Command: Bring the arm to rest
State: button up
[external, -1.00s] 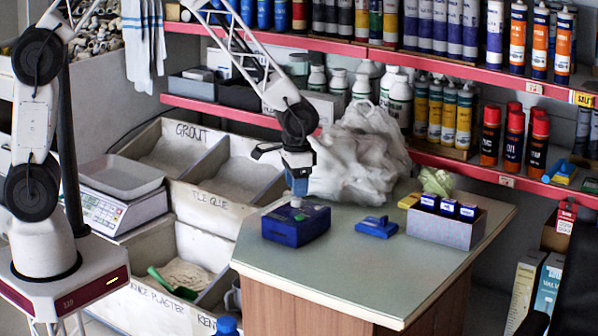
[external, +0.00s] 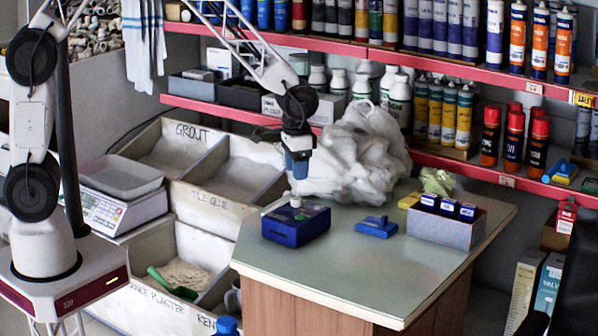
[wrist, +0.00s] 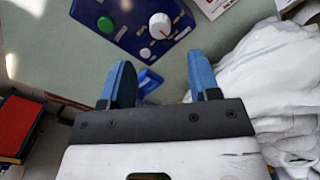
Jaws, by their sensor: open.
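My gripper (external: 298,172) hangs above the left part of the green-topped counter (external: 385,262), pointing down. In the wrist view its two blue fingers (wrist: 162,85) stand apart with nothing held between them. A blue box (external: 296,226) with a white knob and a green button sits on the counter below the gripper. The gripper is apart from the box. In the wrist view the box's panel (wrist: 128,28) shows at the top, past the fingertips.
White plastic bags (external: 352,155) are heaped close to the right of my gripper. A blue block (external: 376,227) and a grey bin (external: 446,228) of blue-capped items stand further right. Red-edged shelves (external: 440,148) of bottles and tubes rise behind. The counter's front is clear.

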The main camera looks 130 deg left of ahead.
jog(key=shift+d+r, duration=0.1)
jog(key=w+d+r+m, duration=0.1)
jog(key=d+r+m, duration=0.1)
jog(key=d+r, duration=0.5)
jog(key=w+d+r+m+t, duration=0.1)
jog(key=d+r, duration=0.3)
jog(key=d, duration=0.8)
jog(key=w+d+r+m, duration=0.1)
jog(key=d+r+m, duration=0.1)
jog(key=d+r, duration=0.5)
jog(key=s+d+r+m, duration=0.1)
jog(key=s+d+m, duration=0.1)
jog(key=s+d, duration=0.3)
jog(key=s+d+r+m+t, duration=0.1)
jog(key=s+d, duration=0.5)
jog(key=d, duration=0.6)
jog(key=s+d+r+m, duration=0.2)
jog(key=s+d, duration=0.4)
jog(key=d, duration=0.3)
jog(key=shift+s+d+r+m+t, duration=0.15)
jog(key=shift+d+r+m+t, duration=0.2)
jog(key=shift+r, duration=0.3)
